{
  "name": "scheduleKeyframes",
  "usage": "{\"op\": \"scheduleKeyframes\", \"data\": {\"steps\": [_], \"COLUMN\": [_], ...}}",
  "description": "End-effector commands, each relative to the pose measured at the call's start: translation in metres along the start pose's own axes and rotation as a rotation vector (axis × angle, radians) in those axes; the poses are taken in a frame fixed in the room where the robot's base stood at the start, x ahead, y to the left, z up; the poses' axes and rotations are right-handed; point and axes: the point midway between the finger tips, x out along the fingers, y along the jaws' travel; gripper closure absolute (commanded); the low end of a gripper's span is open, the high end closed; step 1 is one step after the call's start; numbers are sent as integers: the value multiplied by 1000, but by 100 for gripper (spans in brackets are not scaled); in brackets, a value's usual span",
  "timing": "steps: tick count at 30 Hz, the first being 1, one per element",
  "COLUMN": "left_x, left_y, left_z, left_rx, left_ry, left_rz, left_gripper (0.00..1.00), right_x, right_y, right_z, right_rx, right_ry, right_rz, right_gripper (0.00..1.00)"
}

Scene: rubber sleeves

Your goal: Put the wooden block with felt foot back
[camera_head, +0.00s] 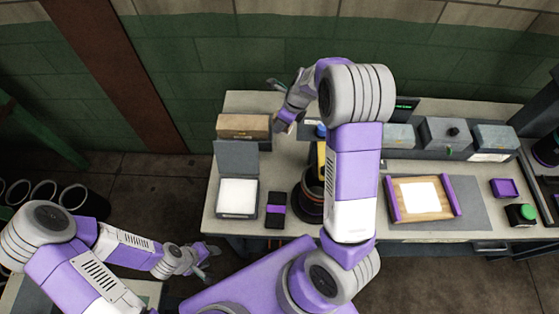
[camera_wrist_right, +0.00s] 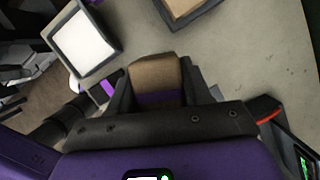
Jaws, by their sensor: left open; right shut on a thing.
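My right gripper (camera_head: 287,119) is over the back left of the bench, just right of a brown-topped box (camera_head: 243,125). In the right wrist view the gripper (camera_wrist_right: 165,98) is shut on a tan-brown block (camera_wrist_right: 156,75) with a purple band low on its visible face. This appears to be the wooden block; its felt foot cannot be made out. In the head view the block is mostly hidden by the gripper. My left gripper (camera_head: 208,262) is open and empty, low in front of the bench's left end.
An open grey box with a white pad (camera_head: 238,192) and a dark item with a purple band (camera_head: 275,212) are at the bench's left. A dark round pot (camera_head: 309,205) stands beside them. A wooden frame (camera_head: 420,198) and several grey boxes (camera_head: 446,132) are at right.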

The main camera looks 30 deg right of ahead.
Motion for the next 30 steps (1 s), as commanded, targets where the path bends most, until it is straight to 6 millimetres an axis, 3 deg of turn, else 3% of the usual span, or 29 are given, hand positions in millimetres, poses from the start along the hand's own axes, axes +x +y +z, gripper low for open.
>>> {"op": "scheduleKeyframes", "data": {"steps": [1, 18, 26, 30], "left_x": [14, 95, 109, 116], "left_y": [-5, -36, -41, -44], "left_z": [0, -3, -4, -4], "left_rx": [-1, -1, -1, -1], "left_ry": [-3, -3, -2, -2], "left_rz": [0, 0, 0, 0], "left_gripper": [49, 49, 49, 49], "right_x": [16, 114, 132, 156], "right_y": [1, 2, 2, 2], "right_z": [-4, -39, -46, -56], "right_rx": [-3, -5, -5, -4], "right_ry": [2, 2, 3, 5], "right_rz": [4, 6, 6, 8], "right_gripper": [100, 100, 100, 100]}}
